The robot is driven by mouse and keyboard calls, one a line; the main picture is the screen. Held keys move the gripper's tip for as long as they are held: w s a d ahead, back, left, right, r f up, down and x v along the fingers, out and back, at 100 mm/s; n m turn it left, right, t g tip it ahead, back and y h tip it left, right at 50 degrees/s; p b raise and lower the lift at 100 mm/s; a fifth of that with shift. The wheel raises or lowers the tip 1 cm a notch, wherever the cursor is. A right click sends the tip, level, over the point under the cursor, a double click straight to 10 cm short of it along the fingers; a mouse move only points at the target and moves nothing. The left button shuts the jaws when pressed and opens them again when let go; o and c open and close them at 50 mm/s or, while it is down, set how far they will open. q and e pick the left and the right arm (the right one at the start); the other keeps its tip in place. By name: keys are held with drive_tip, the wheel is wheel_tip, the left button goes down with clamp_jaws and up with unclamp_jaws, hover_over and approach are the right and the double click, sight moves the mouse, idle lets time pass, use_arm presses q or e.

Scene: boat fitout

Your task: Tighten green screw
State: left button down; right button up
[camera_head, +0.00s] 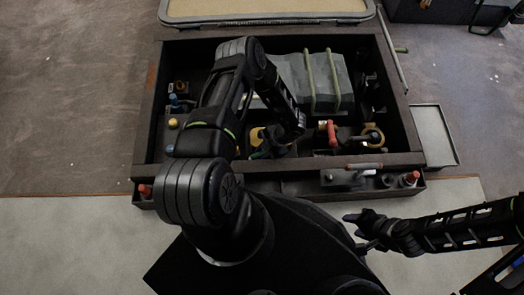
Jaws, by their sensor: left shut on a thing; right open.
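My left arm reaches over the dark open box (398,160). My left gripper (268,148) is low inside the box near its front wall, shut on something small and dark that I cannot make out. A small dark green piece (257,155) shows right at its fingertips; I cannot tell whether this is the green screw or part of what is held. A yellow piece (257,136) is just beside the gripper. My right gripper (362,226) is open and empty, in front of the box and apart from it.
A grey block with two olive green straps (309,82) fills the box's back. A red-handled part (332,133) and a brass ring (373,137) stand right of the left gripper. Blue (174,99) and yellow (173,123) knobs are at left. A shallow tray (434,135) lies right.

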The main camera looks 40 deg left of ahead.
use_arm(q)
drive_tip(key=shift+s+m+t+y+p, duration=0.1)
drive_tip(key=shift+m+t+y+p, duration=0.3)
drive_tip(key=shift+m, duration=0.9)
drive_tip(key=c, duration=1.3)
unclamp_jaws()
drive_tip(key=shift+o, duration=0.2)
drive_tip(key=shift+d, duration=0.1)
drive_tip(key=shift+f, duration=0.1)
